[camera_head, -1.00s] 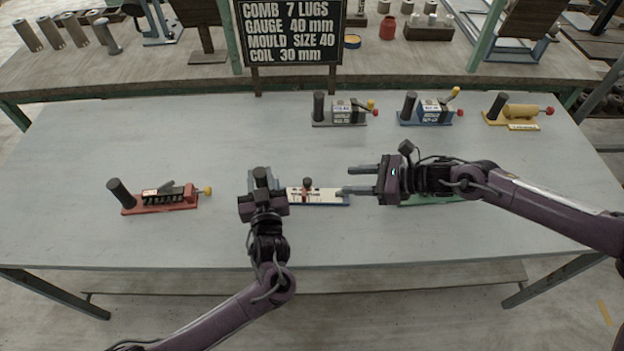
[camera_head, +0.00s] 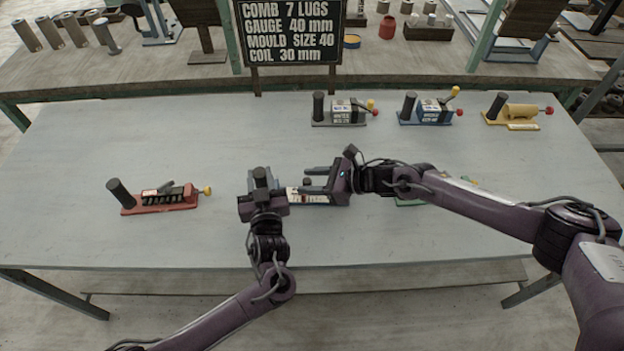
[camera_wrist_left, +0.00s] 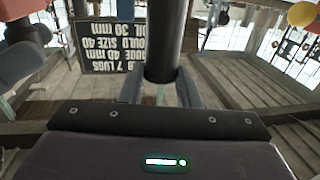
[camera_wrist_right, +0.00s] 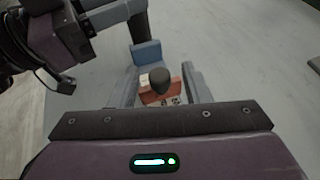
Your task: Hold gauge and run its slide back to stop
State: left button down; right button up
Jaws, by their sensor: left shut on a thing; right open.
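The gauge (camera_head: 294,196) lies on the table in the middle of the head view, a long low piece with a white scale and blue ends. My left gripper (camera_head: 262,180) is shut on the dark upright handle (camera_wrist_left: 163,40) at the gauge's left end. The slide is red with a black knob (camera_wrist_right: 159,80); in the head view the knob (camera_head: 307,182) shows just left of my right gripper. My right gripper (camera_head: 318,180) is open, its fingers one on each side of the knob, apart from it in the right wrist view. The gauge's right end is hidden behind this gripper.
A red tool with a comb (camera_head: 165,199) stands at left on the table. Grey (camera_head: 345,113), blue (camera_head: 430,110) and yellow (camera_head: 518,114) tools stand at the back right. A green tool (camera_head: 408,202) is mostly under my right arm. A sign (camera_head: 291,35) stands behind.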

grip_shut()
jog(key=shift+w+a, duration=0.1)
jog(key=shift+a, duration=1.75)
pick_arm(q)
jog(key=shift+d, duration=0.1)
pick_arm(e)
grip_release()
jog(key=shift+d, duration=0.1)
